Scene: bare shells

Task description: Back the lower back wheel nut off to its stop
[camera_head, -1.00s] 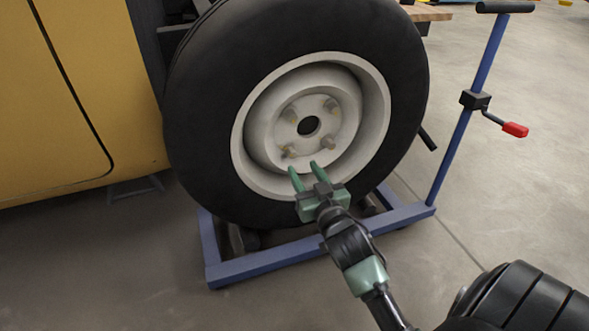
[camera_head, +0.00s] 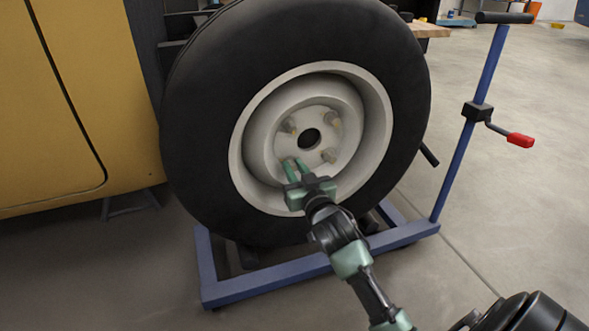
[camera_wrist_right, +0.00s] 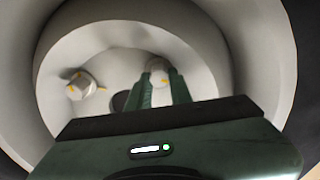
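The wheel (camera_head: 386,120) has a pale rim and a hub plate with several nuts around a dark centre hole. My right gripper (camera_head: 294,161) is at the lower left nut, the lower one toward the yellow body, and its green fingers hide that nut in the head view. In the right wrist view the nut (camera_wrist_right: 158,73) fills the gap between the two fingertips (camera_wrist_right: 160,80), and the fingers look shut on it. A yellow mark shows on it. Another nut (camera_wrist_right: 80,85) sits free to the left. My left gripper is not in view.
The wheel stands over a blue wheel dolly (camera_head: 270,283) with an upright post and a red-handled crank (camera_head: 519,140) at the right. A yellow vehicle body (camera_head: 70,110) is at the left. The deep rim wall surrounds my gripper. The floor at right is open.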

